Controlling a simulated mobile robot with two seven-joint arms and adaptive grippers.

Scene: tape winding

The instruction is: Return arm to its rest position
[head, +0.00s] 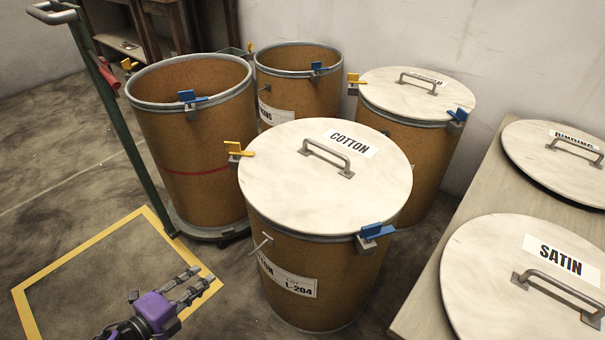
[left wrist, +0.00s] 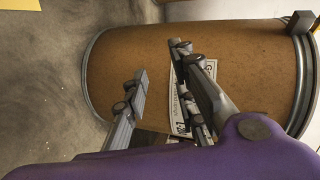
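My left gripper (head: 189,286) shows at the bottom of the head view, purple with grey fingers, left of the cotton drum (head: 330,285). Its fingers are apart with nothing between them. In the left wrist view the open fingers (left wrist: 165,100) point toward the side of the brown cotton drum (left wrist: 130,65) and partly cover its label (left wrist: 180,105). The drum carries its round pale lid (head: 290,185) marked COTTON, with a blue clamp (head: 374,233) at the right and a yellow clamp (head: 237,151) at the left. My right gripper is in neither view.
An open drum (head: 190,160) with a red band stands on a green-handled dolly (head: 120,125). Another open drum (head: 300,90) and a lidded drum (head: 410,145) stand behind. A table (head: 440,250) at right holds the SATIN lid (head: 490,275) and another lid (head: 545,165). Yellow-taped floor (head: 100,285) is clear at left.

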